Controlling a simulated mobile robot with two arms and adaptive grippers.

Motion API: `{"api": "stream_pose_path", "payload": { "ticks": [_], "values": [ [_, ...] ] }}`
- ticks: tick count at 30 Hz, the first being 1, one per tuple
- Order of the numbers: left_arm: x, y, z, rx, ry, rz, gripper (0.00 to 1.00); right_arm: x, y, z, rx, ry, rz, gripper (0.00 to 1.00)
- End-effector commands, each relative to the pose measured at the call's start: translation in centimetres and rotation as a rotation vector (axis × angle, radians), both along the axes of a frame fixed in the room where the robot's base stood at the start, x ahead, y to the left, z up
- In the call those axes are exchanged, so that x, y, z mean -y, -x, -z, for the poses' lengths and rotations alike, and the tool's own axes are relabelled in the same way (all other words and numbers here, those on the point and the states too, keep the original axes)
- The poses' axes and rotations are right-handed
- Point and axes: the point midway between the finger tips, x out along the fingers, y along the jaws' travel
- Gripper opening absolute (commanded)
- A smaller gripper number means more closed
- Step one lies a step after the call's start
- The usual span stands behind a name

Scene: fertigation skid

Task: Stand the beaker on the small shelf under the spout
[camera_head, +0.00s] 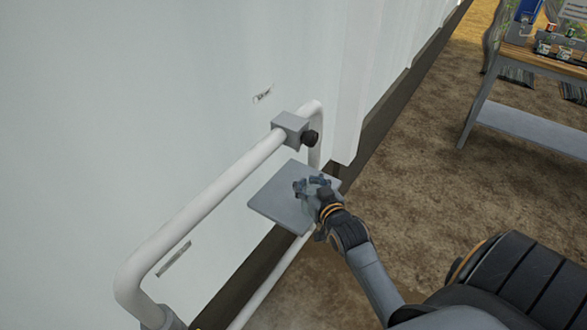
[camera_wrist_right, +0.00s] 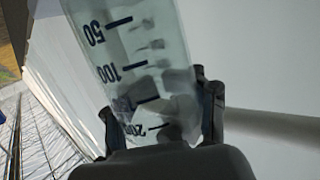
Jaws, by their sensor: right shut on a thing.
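The beaker (camera_wrist_right: 125,45) is clear, with dark volume marks, and fills the middle of the right wrist view. My right gripper (camera_wrist_right: 162,115) is shut on it, one finger on each side. In the head view my right gripper (camera_head: 313,186) is over the right part of the small grey shelf (camera_head: 270,205). The beaker is hard to make out there, and I cannot tell whether it touches the shelf. A grey block with a black knob (camera_head: 291,128) sits on the white pipe above the shelf, likely the spout fitting. My left gripper is not in view.
The white pipe (camera_head: 205,185) runs along the pale wall (camera_head: 190,90), close to the shelf. A workbench (camera_head: 525,118) with small items stands at the upper right. The brown ground between the wall and the bench is clear.

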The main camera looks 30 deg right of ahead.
Motion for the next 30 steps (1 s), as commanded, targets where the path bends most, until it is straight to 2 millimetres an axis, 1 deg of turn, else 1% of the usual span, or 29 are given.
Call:
{"api": "stream_pose_path", "payload": {
  "ticks": [1,6,9,12,14,17,18,21,24,30],
  "values": [
    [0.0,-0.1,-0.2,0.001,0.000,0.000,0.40,0.3,-1.5,-0.3,0.003,0.001,0.000,0.17],
    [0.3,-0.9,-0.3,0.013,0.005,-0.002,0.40,1.3,-5.8,-0.2,0.002,0.001,0.000,0.17],
    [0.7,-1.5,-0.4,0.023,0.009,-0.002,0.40,1.6,-7.7,-0.1,0.001,0.001,0.000,0.17],
    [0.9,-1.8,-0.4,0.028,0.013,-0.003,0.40,1.8,-8.8,0.0,-0.001,0.002,-0.001,0.17],
    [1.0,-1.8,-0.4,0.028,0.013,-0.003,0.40,1.9,-9.1,0.0,-0.002,0.001,-0.001,0.17],
    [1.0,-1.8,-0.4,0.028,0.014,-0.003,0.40,2.2,-10.1,-0.1,0.000,0.002,0.000,0.17],
    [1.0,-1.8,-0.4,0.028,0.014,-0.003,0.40,2.2,-10.3,0.5,-0.005,0.001,0.000,0.17],
    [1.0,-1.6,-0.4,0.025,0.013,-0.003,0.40,2.1,-10.1,2.3,-0.007,-0.001,0.000,0.17],
    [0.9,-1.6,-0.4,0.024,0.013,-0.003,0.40,2.2,-10.1,3.3,-0.003,0.000,0.000,0.17],
    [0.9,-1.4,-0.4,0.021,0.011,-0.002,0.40,2.1,-10.1,3.5,-0.001,0.001,0.000,0.17]
  ]
}}
